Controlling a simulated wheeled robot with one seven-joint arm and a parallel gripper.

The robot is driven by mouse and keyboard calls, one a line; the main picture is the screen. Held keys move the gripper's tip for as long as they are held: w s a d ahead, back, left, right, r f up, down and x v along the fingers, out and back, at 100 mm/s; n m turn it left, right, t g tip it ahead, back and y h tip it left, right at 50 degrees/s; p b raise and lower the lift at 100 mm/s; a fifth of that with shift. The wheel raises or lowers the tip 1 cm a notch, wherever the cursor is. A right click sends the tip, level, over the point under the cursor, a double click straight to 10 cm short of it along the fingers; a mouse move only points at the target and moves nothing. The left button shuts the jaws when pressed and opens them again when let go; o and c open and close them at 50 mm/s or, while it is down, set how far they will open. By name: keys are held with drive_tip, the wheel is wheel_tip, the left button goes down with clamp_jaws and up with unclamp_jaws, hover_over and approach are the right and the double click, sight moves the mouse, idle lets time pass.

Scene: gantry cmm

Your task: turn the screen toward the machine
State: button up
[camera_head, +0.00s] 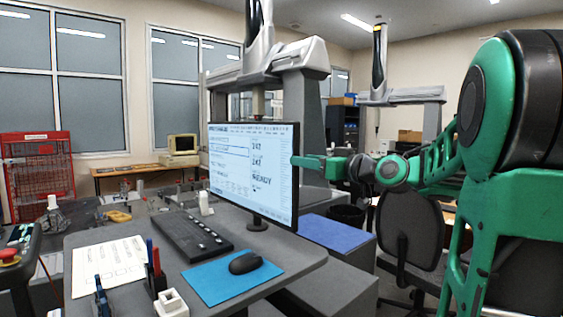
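The screen (252,170) is a flat monitor on a short stand on the grey desk. Its lit display shows text and faces left and toward me. My green gripper (296,162) is at the screen's right edge, level with its upper middle. It looks very near or touching that edge, but I cannot tell which. The finger shows as one narrow piece, so its opening cannot be judged. The machine, a large grey gantry (298,97), stands behind the screen, partly hidden by it.
On the desk (300,262) are a black keyboard (188,235), a blue mat (218,283) with a mouse (245,262), papers (108,265) and a pen holder (155,283). An office chair (409,235) stands at the right, below my arm. A red rack (38,175) stands far left.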

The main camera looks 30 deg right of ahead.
sight(285, 157)
drive_tip(key=w, duration=0.3)
drive_tip(key=w+a, duration=0.1)
drive_tip(key=w, duration=0.2)
drive_tip(key=w+a, duration=0.1)
drive_tip(key=w, duration=0.2)
drive_tip(key=shift+w, duration=0.1)
clamp_jaws()
drive_tip(key=shift+d, duration=0.15)
